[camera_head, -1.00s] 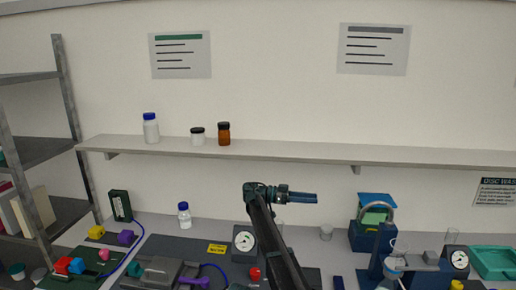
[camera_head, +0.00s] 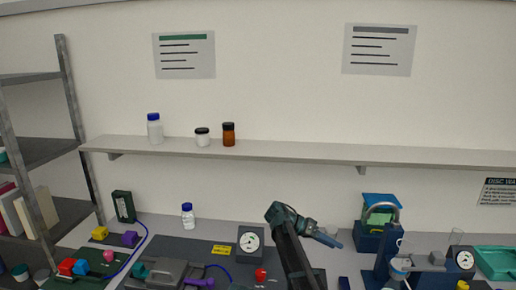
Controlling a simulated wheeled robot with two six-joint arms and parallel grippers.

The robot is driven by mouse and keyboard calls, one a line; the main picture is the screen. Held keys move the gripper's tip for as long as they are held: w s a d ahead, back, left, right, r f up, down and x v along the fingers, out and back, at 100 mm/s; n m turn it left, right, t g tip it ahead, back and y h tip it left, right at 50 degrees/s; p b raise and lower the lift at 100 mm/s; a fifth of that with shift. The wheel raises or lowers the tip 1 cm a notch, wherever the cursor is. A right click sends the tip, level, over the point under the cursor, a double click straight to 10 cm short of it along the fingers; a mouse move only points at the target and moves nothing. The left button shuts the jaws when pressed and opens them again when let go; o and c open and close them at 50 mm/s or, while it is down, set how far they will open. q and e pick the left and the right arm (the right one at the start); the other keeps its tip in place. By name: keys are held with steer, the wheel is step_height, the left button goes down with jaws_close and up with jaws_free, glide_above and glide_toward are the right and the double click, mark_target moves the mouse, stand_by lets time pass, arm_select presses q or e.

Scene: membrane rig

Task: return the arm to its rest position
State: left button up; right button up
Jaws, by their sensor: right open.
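My right arm rises from the bottom edge of the head view, right of the middle. Its gripper (camera_head: 333,241) points to the right and slightly down, above the bench. The gripper is open with nothing in it. It is left of the blue device with the green top and apart from it. My left gripper is not in view.
A blue device (camera_head: 368,240) and a blue stand with a gauge (camera_head: 464,259) are at the right. A gauge (camera_head: 250,239) stands left of my arm. A blue-capped bottle (camera_head: 188,217) is farther left. A wall shelf (camera_head: 290,152) with several containers spans the back.

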steer(key=s+a+f+n+t+y, duration=0.1)
steer(key=s+f+n+y, duration=0.6)
steer(key=s, duration=0.7)
steer(key=s+a+f+n+t+y, duration=0.1)
steer(key=s+a+f+n+y, duration=0.1)
steer(key=s+a+y, duration=0.3)
steer(key=s+a+f+n, duration=0.1)
steer(key=s+a+f, duration=0.1)
steer(key=s, duration=0.5)
steer(key=s+a+f+n+h+b, duration=0.1)
steer(key=s+a+f+n+b, duration=0.3)
steer(key=a, duration=0.7)
steer(key=shift+s+f+g+b, duration=0.4)
steer(key=shift+f+b, duration=0.25)
steer(key=shift+f, duration=0.05)
